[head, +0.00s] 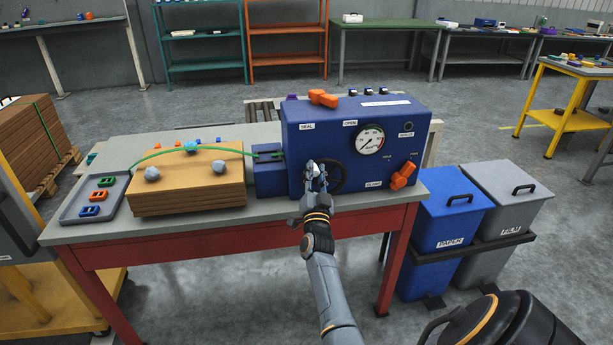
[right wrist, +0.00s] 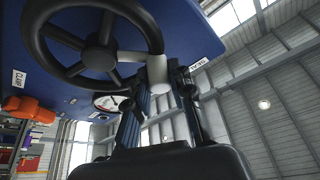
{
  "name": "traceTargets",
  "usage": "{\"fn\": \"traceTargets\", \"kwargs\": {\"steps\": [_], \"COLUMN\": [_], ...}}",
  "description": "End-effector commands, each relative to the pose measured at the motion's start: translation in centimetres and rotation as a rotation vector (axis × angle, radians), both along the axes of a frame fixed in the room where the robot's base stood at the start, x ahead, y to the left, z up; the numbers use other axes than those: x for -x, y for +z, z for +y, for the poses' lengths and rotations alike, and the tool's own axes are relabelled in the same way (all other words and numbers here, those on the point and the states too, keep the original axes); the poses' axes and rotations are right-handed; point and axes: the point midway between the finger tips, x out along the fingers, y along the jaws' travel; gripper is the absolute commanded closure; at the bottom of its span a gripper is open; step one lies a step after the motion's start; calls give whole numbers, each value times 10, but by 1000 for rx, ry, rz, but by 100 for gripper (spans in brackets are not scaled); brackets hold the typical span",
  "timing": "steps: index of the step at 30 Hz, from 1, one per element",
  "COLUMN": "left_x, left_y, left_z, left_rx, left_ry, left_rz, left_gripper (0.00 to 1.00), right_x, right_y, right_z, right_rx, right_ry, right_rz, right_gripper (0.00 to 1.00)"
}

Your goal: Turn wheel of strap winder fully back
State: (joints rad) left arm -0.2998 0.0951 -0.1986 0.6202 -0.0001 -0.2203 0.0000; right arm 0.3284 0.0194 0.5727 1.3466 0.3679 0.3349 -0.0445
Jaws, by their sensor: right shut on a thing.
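The blue strap winder (head: 300,146) stands on the red-framed table, with a pressure gauge (head: 370,140) on its front. Its black spoked wheel (head: 341,178) is low on the front, partly hidden by my right gripper (head: 314,174). In the right wrist view the wheel (right wrist: 98,57) fills the upper left, with a pale grey handle (right wrist: 157,72) at its rim. My right gripper (right wrist: 166,88) is shut on this handle, at the wheel's left side in the head view. My left gripper is not in view.
An orange lever (head: 403,176) sits right of the wheel and another orange handle (head: 323,98) on top. A cardboard stack (head: 190,190) with a green strap and a grey tray (head: 75,206) lie left. Blue (head: 447,215) and grey bins (head: 510,205) stand right of the table.

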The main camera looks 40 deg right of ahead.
Motion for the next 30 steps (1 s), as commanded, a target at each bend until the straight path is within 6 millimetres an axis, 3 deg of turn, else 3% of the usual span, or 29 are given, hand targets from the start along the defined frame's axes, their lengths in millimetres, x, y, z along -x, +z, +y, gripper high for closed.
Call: {"fn": "traceTargets", "kwargs": {"steps": [9, 19, 30], "left_x": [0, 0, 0], "left_y": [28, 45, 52], "left_z": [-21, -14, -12], "left_rx": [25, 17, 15], "left_ry": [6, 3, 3], "left_rz": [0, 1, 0], "left_gripper": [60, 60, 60], "right_x": [8, 15, 18], "right_y": [13, 14, 12], "right_z": [-14, -25, -30], "right_rx": [-247, -427, -504], "right_ry": [0, -1, 1], "right_rz": [-153, -263, -309], "right_gripper": [100, 100, 100]}}
